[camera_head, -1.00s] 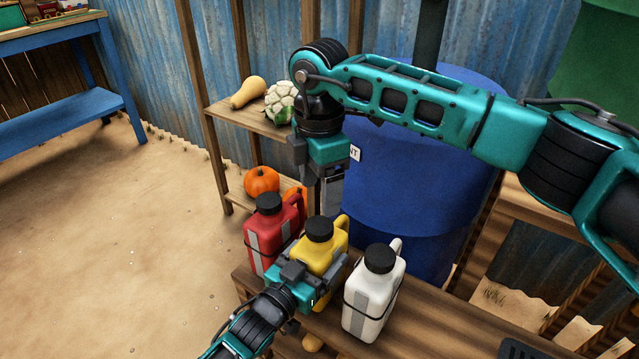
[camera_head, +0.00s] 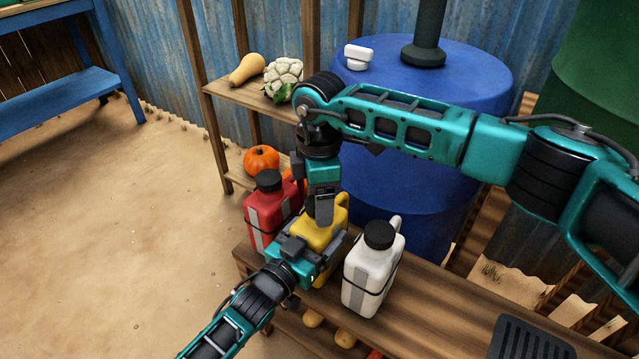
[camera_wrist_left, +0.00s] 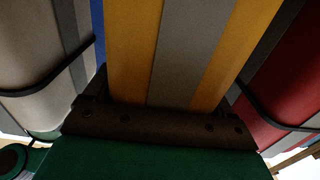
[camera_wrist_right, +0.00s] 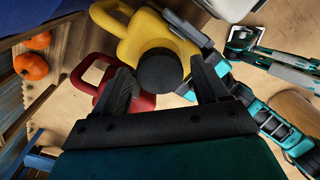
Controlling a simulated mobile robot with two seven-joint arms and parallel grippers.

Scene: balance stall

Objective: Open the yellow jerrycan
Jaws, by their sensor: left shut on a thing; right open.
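The yellow jerrycan (camera_head: 325,238) stands upright on the wooden bench between a red and a white jerrycan. My left gripper (camera_head: 318,249) is shut on its body from the front; its yellow side with a grey stripe fills the left wrist view (camera_wrist_left: 190,50). My right gripper (camera_head: 322,212) points down from above at the yellow jerrycan's top. In the right wrist view the black cap (camera_wrist_right: 160,70) lies between the open fingers, with gaps on both sides. In the head view the right gripper hides most of the cap.
The red jerrycan (camera_head: 266,213) is close on the left and the white jerrycan (camera_head: 371,270) close on the right. A blue barrel (camera_head: 410,190) stands behind, with a white object (camera_head: 358,57) on top. A shelf (camera_head: 235,92) holds vegetables.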

